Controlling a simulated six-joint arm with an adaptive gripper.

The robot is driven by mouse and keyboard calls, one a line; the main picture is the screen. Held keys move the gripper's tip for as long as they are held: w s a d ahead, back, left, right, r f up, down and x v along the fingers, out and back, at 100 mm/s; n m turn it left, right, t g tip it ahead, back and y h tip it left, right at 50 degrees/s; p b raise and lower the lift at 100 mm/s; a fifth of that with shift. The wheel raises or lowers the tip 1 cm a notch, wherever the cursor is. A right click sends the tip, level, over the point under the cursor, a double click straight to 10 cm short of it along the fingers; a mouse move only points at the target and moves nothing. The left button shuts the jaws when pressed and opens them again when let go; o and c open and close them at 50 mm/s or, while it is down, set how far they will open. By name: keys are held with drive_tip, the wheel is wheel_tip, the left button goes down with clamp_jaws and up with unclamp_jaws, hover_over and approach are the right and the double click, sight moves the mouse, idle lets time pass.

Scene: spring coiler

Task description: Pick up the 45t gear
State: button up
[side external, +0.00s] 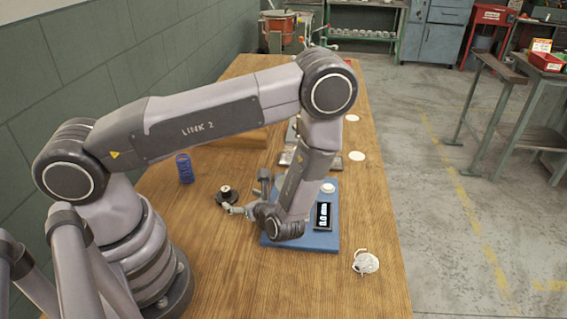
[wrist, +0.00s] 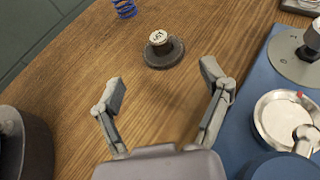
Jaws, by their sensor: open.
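The 45t gear looks to be the dark disc with a pale-topped hub (wrist: 164,50), lying flat on the wooden table in the wrist view; the mark on its top is too small to read surely. It also shows in the side view (side external: 227,196). My gripper (wrist: 160,80) is open and empty in the wrist view, with its two fingers spread either side of the gear's line and the gear ahead of the tips. In the side view my gripper (side external: 238,209) is low over the table, just right of the gear, partly hidden by my arm.
A blue spring (side external: 184,168) stands on the table behind the gear. A blue base plate (side external: 328,240) with a display and metal dishes lies to the right. A white object (side external: 366,262) sits near the right edge. Bare wood surrounds the gear.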

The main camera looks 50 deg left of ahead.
sight(228, 194)
drive_tip(key=x, duration=0.5)
drive_tip(key=shift+a+f, duration=0.15)
drive_tip(key=shift+a, duration=0.25)
drive_tip(key=shift+f+x, duration=0.2)
drive_tip(key=shift+x, duration=1.15)
drive_tip(key=shift+f+x, duration=0.2)
drive_tip(key=shift+x, duration=1.2)
drive_tip(key=shift+d, duration=0.15)
drive_tip(key=shift+c, duration=0.3)
drive_tip(key=c, duration=1.2)
drive_tip(key=shift+c, duration=0.2)
